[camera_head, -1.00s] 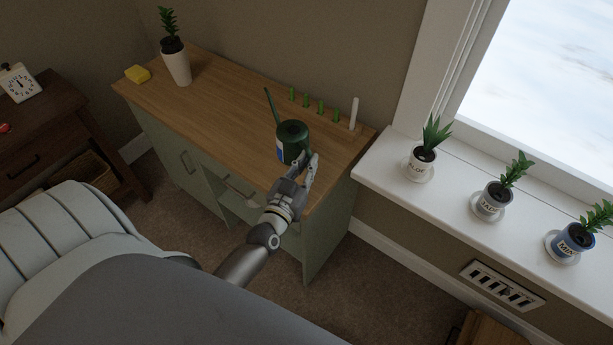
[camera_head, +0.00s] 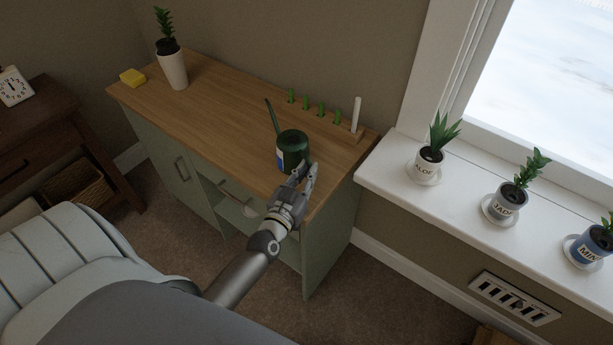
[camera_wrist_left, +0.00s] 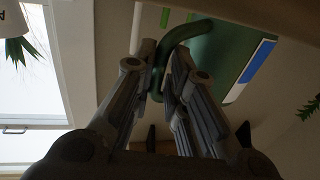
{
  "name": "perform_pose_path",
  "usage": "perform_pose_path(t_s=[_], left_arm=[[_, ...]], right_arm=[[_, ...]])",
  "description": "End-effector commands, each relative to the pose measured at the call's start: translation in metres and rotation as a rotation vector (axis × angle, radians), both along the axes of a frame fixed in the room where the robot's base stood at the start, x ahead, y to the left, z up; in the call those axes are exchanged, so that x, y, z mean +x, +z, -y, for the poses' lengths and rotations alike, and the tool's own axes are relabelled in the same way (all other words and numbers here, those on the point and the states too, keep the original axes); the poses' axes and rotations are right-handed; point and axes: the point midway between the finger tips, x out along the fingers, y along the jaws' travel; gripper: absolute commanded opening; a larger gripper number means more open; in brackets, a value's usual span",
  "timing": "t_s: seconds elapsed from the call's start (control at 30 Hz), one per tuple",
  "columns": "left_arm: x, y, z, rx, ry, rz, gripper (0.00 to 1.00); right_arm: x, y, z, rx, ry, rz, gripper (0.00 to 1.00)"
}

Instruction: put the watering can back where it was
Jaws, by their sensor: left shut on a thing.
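The green watering can (camera_head: 293,148) is at the front right part of the wooden cabinet top (camera_head: 215,110), with its spout pointing up and to the left. Whether its base touches the top is hard to tell. My left gripper (camera_head: 303,178) is at the can's near side. In the left wrist view my left gripper (camera_wrist_left: 163,75) is shut on the can's curved green handle (camera_wrist_left: 172,52), and the can's body (camera_wrist_left: 222,55) with a blue and white label shows beyond. My right gripper is not in view.
A tall white pot with a plant (camera_head: 173,66) and a yellow sponge (camera_head: 132,77) stand at the cabinet's left. Several green pegs and a white upright stick (camera_head: 356,113) line the back edge. Labelled plant pots (camera_head: 428,163) stand on the windowsill. The top's middle is clear.

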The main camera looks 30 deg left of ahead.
Motion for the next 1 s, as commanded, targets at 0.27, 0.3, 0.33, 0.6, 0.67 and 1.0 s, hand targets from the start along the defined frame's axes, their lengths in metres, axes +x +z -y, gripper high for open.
perform_pose_path(t_s=[0.27,0.3,0.33,0.6,0.67,1.0], left_arm=[[0.000,-0.003,0.000,0.001,0.000,0.000,0.16],[0.000,-0.002,0.000,0.001,0.000,0.000,0.21],[0.000,-0.002,0.000,0.001,0.000,0.000,0.25],[0.000,-0.002,0.000,0.000,0.000,0.000,0.35],[0.000,-0.002,0.000,0.000,0.000,0.000,0.35],[-0.029,-0.001,0.004,-0.001,0.000,-0.002,0.35]], right_arm=[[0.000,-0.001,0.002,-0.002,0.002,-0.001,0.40],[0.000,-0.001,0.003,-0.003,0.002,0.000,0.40],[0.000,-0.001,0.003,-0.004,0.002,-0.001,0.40],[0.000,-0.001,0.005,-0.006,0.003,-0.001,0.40],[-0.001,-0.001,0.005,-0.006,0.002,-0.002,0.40],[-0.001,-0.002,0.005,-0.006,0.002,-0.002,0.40]])
